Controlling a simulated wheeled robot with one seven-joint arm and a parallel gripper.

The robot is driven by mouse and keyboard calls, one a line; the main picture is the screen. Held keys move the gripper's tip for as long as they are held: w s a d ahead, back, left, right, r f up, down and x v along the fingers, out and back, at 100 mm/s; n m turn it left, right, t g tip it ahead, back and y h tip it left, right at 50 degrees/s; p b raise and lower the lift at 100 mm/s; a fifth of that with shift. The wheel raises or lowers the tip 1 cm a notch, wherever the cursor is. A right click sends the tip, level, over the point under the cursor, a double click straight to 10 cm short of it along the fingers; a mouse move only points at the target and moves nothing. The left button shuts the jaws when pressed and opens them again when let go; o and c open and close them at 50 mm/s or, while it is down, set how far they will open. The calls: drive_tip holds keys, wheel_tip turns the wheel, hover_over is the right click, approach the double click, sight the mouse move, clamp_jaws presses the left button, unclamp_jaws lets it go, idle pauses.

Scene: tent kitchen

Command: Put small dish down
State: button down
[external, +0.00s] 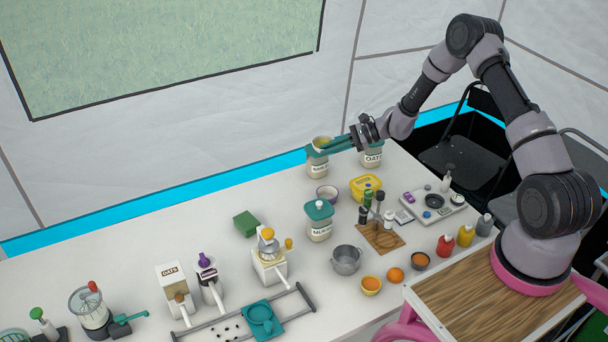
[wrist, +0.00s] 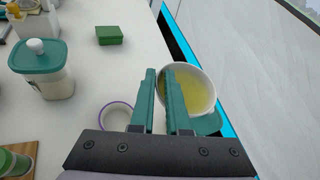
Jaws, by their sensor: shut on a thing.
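The small dish (wrist: 200,92) is a round white bowl with yellow contents in the wrist view; in the external view its yellowish top (external: 322,142) shows at the fingertips. My gripper (wrist: 168,78) has its teal fingers closed on the dish's near rim. In the external view my gripper (external: 334,147) reaches over the back edge of the white table (external: 220,222), by a labelled jar (external: 317,168). The dish overlaps this jar's top; I cannot tell whether they touch. A teal lid (wrist: 208,123) shows below the dish in the wrist view.
An OATS jar (external: 372,158) stands right of the gripper. A purple-rimmed white bowl (external: 327,194), a yellow box (external: 366,187) and a teal-lidded jar (external: 319,222) stand nearer. A green box (external: 246,223) lies to the left. Bare table lies between the green box and the back jars.

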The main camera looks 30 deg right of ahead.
drive_tip(key=s+d+r+m+t+h, duration=0.1)
drive_tip(key=s+d+r, duration=0.2)
drive_tip(key=s+d, duration=0.3)
drive_tip(key=s+d+r+m+t, duration=0.1)
drive_tip(key=s+d+r, duration=0.2)
drive_tip(key=s+d, duration=0.3)
wheel_tip(320, 180, up, 12)
drive_tip(key=w+d+m+t+h, duration=0.1)
drive_tip(key=w+m+t+h, duration=0.1)
drive_tip(key=m+t+h, duration=0.3)
drive_tip(key=shift+w+r+m+t+h, duration=0.25)
drive_tip(key=shift+w+m+t+h, duration=0.1)
drive_tip(key=shift+m+h, duration=1.05)
drive_tip(key=shift+d, duration=0.1)
drive_tip(key=w+a+f+n+g+y, duration=0.3)
drive_tip(key=w+a+f+n+y, duration=0.15)
drive_tip(key=a, duration=0.45)
drive_tip(key=w+a+f+n+g+y, duration=0.3)
drive_tip(key=a+f, duration=0.2)
drive_tip(key=a, duration=0.4)
drive_tip(key=shift+s+a+f+n+g+y, duration=0.3)
drive_tip(key=shift+s+a+f+n+g, duration=1)
drive_tip(key=shift+f, duration=2.35)
drive_tip(key=shift+s+a+f+n+g+y, duration=0.35)
drive_tip(key=shift+a+f+n+g, duration=1.05)
drive_tip(key=shift+a+f+g, duration=1.55)
drive_tip(key=shift+s+a+f+n+g+y, duration=0.3)
drive_tip(key=shift+s+a+f+n+g, duration=0.8)
drive_tip(key=shift+f, duration=3.2)
